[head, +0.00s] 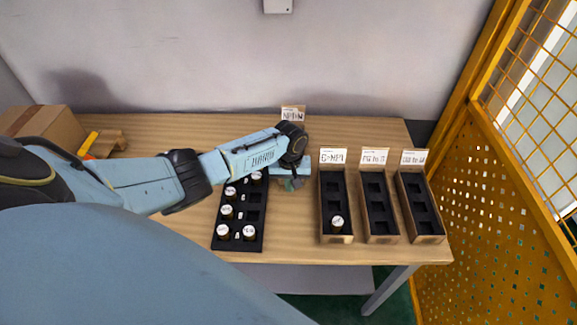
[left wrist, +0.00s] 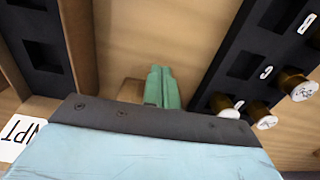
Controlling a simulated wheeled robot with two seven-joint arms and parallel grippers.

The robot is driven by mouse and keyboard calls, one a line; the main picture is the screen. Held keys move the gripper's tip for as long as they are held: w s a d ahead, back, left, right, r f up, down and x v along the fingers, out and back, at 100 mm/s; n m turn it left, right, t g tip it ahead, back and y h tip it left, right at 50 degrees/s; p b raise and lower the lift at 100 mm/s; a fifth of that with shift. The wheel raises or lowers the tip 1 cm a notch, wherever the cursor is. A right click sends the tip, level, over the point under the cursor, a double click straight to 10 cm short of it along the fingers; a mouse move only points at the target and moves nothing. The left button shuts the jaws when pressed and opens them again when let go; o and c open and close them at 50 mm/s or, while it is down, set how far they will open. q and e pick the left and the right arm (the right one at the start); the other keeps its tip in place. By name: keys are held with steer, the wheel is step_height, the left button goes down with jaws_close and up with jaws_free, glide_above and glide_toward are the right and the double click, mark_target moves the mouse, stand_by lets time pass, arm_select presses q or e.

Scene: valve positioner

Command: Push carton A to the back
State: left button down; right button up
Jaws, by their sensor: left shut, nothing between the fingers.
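No label reading "A" is legible. Behind my left wrist, at the back, stands a carton (head: 293,109) with a label ending in a partly readable code; my arm hides most of it. My left gripper (head: 292,184) is shut and empty, pointing down in the gap between the black tray and the row of cartons. Its green fingers (left wrist: 163,87) show in the left wrist view, with a small brown cardboard part (left wrist: 130,91) beside them; whether they touch cannot be told. My right gripper is not in view.
Right of the gripper stand a G-NPT carton (head: 325,232) with one capped part and two empty labelled cartons (head: 380,238) (head: 427,238). Left is the black tray (head: 237,246) with several capped parts. A closed box (head: 50,121) stands far left. A wall closes the back.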

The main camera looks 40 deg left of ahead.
arm_select(q)
steer(key=shift+s+d+r+p, duration=0.55)
steer(key=shift+s+r+p, duration=0.1)
steer(key=shift+s+p, duration=0.25)
step_height(320, 180, up, 9)
steer(key=s+d+f+m+t+h, duration=0.1)
steer(key=s+d+f+m, duration=0.2)
steer(key=s+d+m, duration=0.6)
steer(key=s+d+r+t, duration=0.1)
steer(key=s+r, duration=0.3)
steer(key=s, duration=0.4)
steer(key=s+r+t, duration=0.2)
steer(key=s+r, duration=0.2)
steer(key=s, duration=0.4)
step_height(320, 180, down, 34)
steer(key=s+g+b, duration=0.2)
steer(key=s+b, duration=0.1)
steer(key=b, duration=0.6)
steer(key=s+a+f+b, duration=0.1)
steer(key=s+f+b, duration=0.2)
steer(key=s+f, duration=0.5)
steer(key=s+a+f+g+y+b, duration=0.1)
steer(key=s+f+b, duration=0.3)
steer(key=s+f, duration=0.4)
step_height(320, 180, down, 6)
steer(key=shift+a+f, duration=0.2)
steer(key=shift+a, duration=0.3)
